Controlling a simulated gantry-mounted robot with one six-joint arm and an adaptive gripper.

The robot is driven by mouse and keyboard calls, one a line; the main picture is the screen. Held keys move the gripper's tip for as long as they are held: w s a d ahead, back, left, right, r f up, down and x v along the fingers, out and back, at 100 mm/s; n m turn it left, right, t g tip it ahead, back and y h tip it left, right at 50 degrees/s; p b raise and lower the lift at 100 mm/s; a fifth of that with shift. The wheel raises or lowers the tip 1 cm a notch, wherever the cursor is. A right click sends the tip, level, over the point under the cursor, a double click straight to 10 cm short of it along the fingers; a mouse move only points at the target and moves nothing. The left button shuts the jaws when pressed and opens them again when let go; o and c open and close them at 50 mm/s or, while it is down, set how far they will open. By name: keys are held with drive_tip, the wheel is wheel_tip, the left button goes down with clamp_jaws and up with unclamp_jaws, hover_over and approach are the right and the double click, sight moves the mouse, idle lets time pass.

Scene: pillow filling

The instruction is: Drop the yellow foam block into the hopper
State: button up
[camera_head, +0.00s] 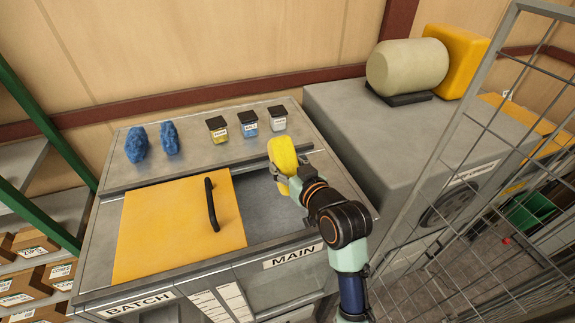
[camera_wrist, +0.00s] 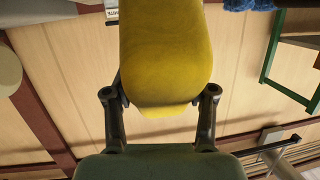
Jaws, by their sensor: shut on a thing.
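The yellow foam block (camera_head: 283,154) is held up in my gripper (camera_head: 287,178) in the head view. In the wrist view the yellow block (camera_wrist: 166,60) fills the upper middle, between the two fingers of my gripper (camera_wrist: 160,100). The gripper is shut on it. The block is above the grey hopper unit, over the open bay (camera_head: 262,205) marked MAIN, near that bay's back edge. The bay marked BATCH is covered by a yellow lid (camera_head: 165,235) with a black handle (camera_head: 211,204). My arm hides the right part of the MAIN bay.
Two blue foam pieces (camera_head: 137,145) and three small labelled jars (camera_head: 249,124) stand on the unit's back ledge. A grey machine (camera_head: 420,130) with a beige roll (camera_head: 407,67) is at right. A wire mesh cage (camera_head: 470,150) stands at the right front, and shelves with boxes (camera_head: 35,270) at left.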

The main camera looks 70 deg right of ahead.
drive_tip(key=o, duration=1.3)
drive_tip(key=shift+s+a, duration=0.1)
drive_tip(key=shift+a, duration=0.15)
drive_tip(key=shift+c, duration=0.2)
drive_tip(key=v, duration=1.2)
drive_tip(key=shift+o, duration=0.2)
drive_tip(key=shift+o, duration=1.2)
